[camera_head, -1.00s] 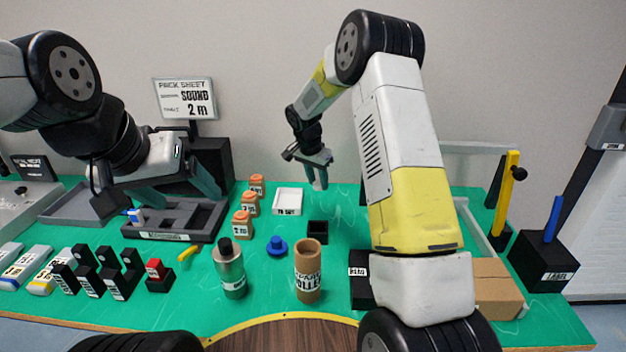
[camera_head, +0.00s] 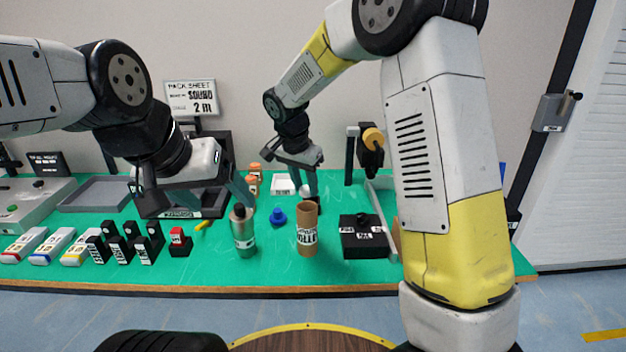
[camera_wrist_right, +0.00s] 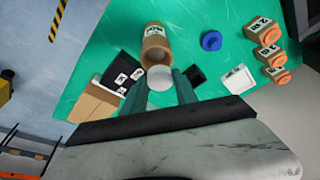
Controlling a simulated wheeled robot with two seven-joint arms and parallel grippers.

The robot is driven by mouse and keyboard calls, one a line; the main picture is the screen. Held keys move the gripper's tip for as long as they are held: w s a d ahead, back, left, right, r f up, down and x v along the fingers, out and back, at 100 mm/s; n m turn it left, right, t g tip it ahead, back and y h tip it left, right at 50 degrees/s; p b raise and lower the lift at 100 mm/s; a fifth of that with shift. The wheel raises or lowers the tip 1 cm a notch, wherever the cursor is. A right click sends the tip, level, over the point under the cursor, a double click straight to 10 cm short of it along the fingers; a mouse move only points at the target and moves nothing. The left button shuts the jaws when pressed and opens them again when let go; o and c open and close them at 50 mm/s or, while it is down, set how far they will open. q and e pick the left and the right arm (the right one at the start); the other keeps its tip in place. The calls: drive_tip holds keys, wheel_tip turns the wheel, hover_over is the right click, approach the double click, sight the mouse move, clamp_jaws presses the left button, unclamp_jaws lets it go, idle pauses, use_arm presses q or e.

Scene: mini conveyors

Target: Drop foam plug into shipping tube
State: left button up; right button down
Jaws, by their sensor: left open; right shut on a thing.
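The shipping tube (camera_head: 307,236) is a brown cardboard cylinder standing upright on the green table, open at the top. It also shows in the right wrist view (camera_wrist_right: 155,38), its mouth facing the camera. My right gripper (camera_head: 305,186) is shut on the white round foam plug (camera_wrist_right: 160,78). In the head view it is behind and above the tube. In the right wrist view the plug sits between the two fingers and overlaps the near edge of the tube's mouth; the gap between them cannot be told. My left gripper (camera_head: 190,196) is open over the black tray at left.
A black box (camera_head: 364,238) is at right. Orange-topped containers (camera_wrist_right: 265,55) and a white tray (camera_wrist_right: 238,80) lie farther back. Several black blocks (camera_head: 121,248) are at front left.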

sight(304, 194)
drive_tip(key=shift+s, duration=0.2)
idle(0.3)
drive_tip(key=shift+f, duration=2.15)
drive_tip(key=shift+f, duration=0.2)
drive_tip(key=c, duration=0.9)
unclamp_jaws()
drive_tip(key=shift+s+f, duration=0.1)
drive_tip(key=shift+s, duration=0.05)
